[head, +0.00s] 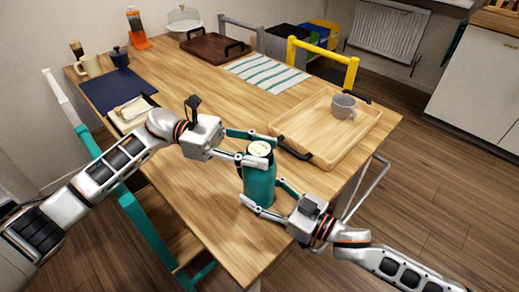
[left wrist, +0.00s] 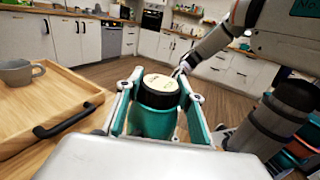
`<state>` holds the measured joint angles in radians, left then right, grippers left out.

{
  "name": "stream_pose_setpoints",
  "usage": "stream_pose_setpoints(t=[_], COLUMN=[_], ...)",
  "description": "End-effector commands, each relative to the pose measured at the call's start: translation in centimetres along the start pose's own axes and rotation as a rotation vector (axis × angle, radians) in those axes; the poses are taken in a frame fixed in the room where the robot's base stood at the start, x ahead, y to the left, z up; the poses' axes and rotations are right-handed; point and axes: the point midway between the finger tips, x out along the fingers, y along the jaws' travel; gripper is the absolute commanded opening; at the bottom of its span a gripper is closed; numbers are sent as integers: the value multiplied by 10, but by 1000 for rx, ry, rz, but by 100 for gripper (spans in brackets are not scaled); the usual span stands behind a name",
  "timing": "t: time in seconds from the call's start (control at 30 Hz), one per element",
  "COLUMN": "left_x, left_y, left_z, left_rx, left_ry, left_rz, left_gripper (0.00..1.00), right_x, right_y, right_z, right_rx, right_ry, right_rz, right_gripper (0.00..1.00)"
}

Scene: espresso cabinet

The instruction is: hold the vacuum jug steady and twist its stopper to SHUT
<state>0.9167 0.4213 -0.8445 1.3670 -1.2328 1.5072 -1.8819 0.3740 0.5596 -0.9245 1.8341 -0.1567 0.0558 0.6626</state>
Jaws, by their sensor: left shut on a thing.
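The vacuum jug (head: 259,185) is a teal cylinder standing upright near the table's front edge. Its stopper (head: 259,149) has a dark rim and a cream top with small marks that I cannot read. In the left wrist view the stopper (left wrist: 163,86) sits between the fingers, above the teal body (left wrist: 151,123). My left gripper (head: 256,147) is shut on the stopper, one finger on each side. My right gripper (head: 268,194) is low at the jug's body, with its fingers on either side, and looks closed on it. The fingers partly hide the jug.
A wooden tray (head: 290,132) with a grey mug (head: 343,106) is just behind and right of the jug. A butter dish (head: 133,108), a navy mat (head: 105,92) and a striped cloth (head: 266,73) lie farther off. A yellow-framed chair (head: 322,52) stands behind. The table's front corner is clear.

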Motion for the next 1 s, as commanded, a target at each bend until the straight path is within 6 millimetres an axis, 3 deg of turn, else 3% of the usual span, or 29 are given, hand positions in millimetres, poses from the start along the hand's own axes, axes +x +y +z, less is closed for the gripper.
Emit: stream_pose_setpoints(t=[0.27, 0.3, 0.33, 0.77, 1.0], left_x=[0, 0, 0, -6, -45], left_y=[0, 0, 0, 0, 1], left_z=[-1, -1, -1, -1, -1], left_rx=[-1, -1, -1, -1, -2], left_ry=[0, 0, 0, 0, 3], left_rz=[-3, -3, -3, -1, 2], left_gripper=[16, 47, 55, 55, 55], right_x=[0, 0, 0, 0, 0], right_y=[0, 0, 0, 0, 0], right_z=[1, 1, 1, 1, 1], right_rx=[0, 0, 0, -1, -1], right_ry=[-1, -1, -1, -1, -1], right_rz=[0, 0, 0, 0, 1], right_gripper=[12, 12, 12, 12, 12])
